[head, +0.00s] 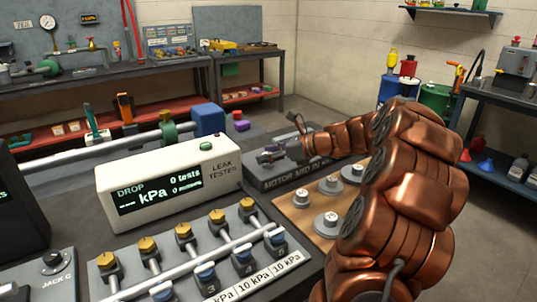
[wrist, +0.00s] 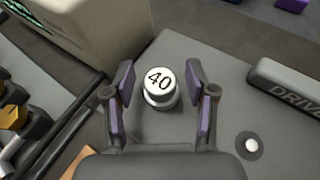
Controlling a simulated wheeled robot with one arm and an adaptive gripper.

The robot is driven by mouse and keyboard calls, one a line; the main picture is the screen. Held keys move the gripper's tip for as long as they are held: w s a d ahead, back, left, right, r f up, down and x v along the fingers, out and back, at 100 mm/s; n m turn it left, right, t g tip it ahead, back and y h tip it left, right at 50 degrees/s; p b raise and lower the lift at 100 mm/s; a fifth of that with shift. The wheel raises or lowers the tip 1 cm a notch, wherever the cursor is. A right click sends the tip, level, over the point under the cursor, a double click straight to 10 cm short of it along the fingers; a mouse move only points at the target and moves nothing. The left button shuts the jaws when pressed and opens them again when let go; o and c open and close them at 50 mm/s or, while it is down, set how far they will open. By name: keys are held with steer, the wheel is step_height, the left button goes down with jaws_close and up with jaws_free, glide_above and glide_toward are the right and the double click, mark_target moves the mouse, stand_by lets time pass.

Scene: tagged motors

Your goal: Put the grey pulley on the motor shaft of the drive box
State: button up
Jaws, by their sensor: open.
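In the wrist view my gripper (wrist: 162,98) is open, with its purple-padded fingers on either side of a pale round piece marked 40 (wrist: 159,87). Gaps show between the piece and both fingers. It stands on a grey plate (wrist: 220,70); I cannot tell whether it is the grey pulley or what is beneath it. A dark block lettered DRIVE (wrist: 290,90) is at the right, with a small white round stub (wrist: 251,145) near it.
A wooden board (head: 305,225) holds several grey round pulleys (head: 327,222) beside the motor box. The white leak tester (head: 170,185) stands to the left. A row of valves (head: 200,250) fills the front. A blue block (head: 208,119) stands behind the tester.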

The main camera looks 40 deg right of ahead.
steer(key=shift+r, duration=0.1)
steer(key=shift+s+d+r, duration=0.2)
steer(key=shift+s, duration=0.05)
steer(key=p+v, duration=0.1)
steer(key=v, duration=1)
steer(key=shift+s, duration=0.15)
steer(key=shift+r, duration=0.15)
